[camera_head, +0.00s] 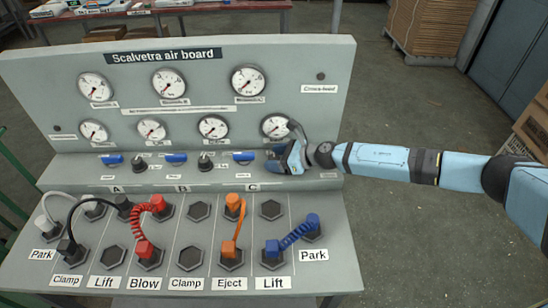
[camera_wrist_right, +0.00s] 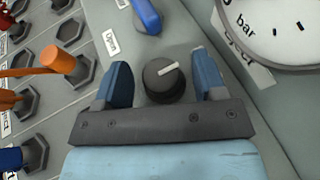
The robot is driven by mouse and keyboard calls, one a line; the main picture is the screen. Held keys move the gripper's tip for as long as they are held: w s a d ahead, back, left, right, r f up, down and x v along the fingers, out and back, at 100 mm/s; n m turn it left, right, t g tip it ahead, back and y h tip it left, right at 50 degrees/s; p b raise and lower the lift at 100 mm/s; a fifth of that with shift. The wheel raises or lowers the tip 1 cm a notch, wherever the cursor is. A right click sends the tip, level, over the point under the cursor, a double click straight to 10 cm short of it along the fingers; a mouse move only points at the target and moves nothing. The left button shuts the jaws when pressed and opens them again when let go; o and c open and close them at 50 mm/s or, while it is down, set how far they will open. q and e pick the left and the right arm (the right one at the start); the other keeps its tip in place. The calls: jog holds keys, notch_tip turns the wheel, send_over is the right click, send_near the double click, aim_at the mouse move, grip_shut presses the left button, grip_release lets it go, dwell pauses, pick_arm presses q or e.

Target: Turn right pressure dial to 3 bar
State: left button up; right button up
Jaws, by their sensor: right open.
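The right pressure dial (camera_wrist_right: 165,84) is a round black knob with a white pointer line, seen in the right wrist view. The pointer aims right and slightly up in that picture. My right gripper (camera_wrist_right: 162,72) is open, with one blue finger on each side of the knob and a visible gap on both sides. In the head view my right gripper (camera_head: 284,157) covers the knob, at the right end of the panel's lower strip. The right gauge (camera_head: 276,126) is just above it; its lower part also shows in the wrist view (camera_wrist_right: 278,28), with no readable needle.
Two other black knobs (camera_head: 139,165) (camera_head: 205,162) and several blue levers (camera_head: 176,158) share the strip. A blue lever (camera_wrist_right: 147,15) is close to my gripper in the wrist view. Hoses, including an orange one (camera_head: 239,230), and hexagonal sockets fill the lower panel.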

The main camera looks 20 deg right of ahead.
jog(key=v, duration=1.2)
jog(key=shift+w+b, duration=0.1)
jog(key=shift+b, duration=0.25)
jog(key=shift+s+d+r, duration=0.25)
jog(key=shift+s+d, duration=0.1)
jog(key=shift+d, duration=0.05)
